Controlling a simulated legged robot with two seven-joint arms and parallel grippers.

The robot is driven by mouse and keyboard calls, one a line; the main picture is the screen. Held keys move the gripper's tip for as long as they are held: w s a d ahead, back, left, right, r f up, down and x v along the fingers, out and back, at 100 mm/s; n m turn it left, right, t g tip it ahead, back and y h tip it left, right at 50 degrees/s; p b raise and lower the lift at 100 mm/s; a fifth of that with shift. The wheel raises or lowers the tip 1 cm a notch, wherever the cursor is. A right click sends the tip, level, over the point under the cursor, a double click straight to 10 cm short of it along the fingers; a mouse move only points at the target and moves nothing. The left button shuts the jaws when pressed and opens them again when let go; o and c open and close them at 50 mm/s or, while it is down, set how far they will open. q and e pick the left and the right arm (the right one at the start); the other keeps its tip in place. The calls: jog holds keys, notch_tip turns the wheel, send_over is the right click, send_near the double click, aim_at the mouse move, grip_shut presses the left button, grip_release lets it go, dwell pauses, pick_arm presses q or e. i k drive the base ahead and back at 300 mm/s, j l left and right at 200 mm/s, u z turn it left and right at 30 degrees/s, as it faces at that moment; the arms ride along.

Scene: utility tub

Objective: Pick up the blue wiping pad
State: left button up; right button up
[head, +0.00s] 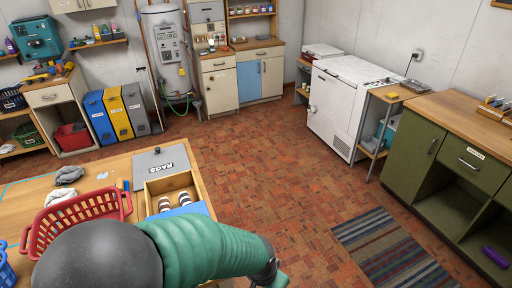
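A flat blue piece (188,211), which looks like the blue wiping pad, lies at the near end of the open wooden box on the table; my arm hides its near side. The box (149,201) has a grey lid panel labelled RAGS (161,162) and holds striped rolled items (173,201). My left arm, green with a dark rounded joint, crosses the bottom from the left, in front of the table. My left gripper (272,281) is at the bottom edge, right of the blue piece and apart from it, mostly cut off. My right gripper is out of view.
A red basket (76,219) stands on the wooden table (110,168), with grey cloths (68,174) behind it. A blue basket (5,272) is at the left edge. Brick floor right of the table is open, up to a striped rug (390,250) and green cabinet (440,150).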

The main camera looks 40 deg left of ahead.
aim_at(123, 187)
jog(key=i+l, duration=0.2)
jog(key=i, duration=0.2)
jog(key=i+l, duration=0.2)
jog(key=i, duration=0.25)
jog(key=i+l, duration=0.2)
jog(key=i, duration=0.2)
jog(key=i+j+u, duration=0.3)
jog(key=i+u, duration=0.2)
jog(key=i+j+u, duration=0.1)
jog(key=i+u, duration=0.9)
jog(key=i+l+u, duration=0.3)
jog(key=u, duration=0.2)
jog(key=i+u, duration=0.2)
jog(key=u, duration=0.25)
jog(key=i+u, duration=0.25)
jog(key=u, duration=0.25)
jog(key=i+l+u, duration=0.1)
jog(key=u, duration=0.35)
jog(key=i+l+u, duration=0.2)
jog(key=u, duration=0.3)
jog(key=i+l+u, duration=0.2)
jog(key=u, duration=0.25)
jog(key=i+l+u, duration=0.1)
jog(key=l+u, duration=0.4)
jog(key=i+l+u, duration=0.2)
jog(key=u, duration=0.3)
jog(key=i+l+u, duration=0.2)
jog(key=u, duration=0.3)
jog(key=l, duration=0.1)
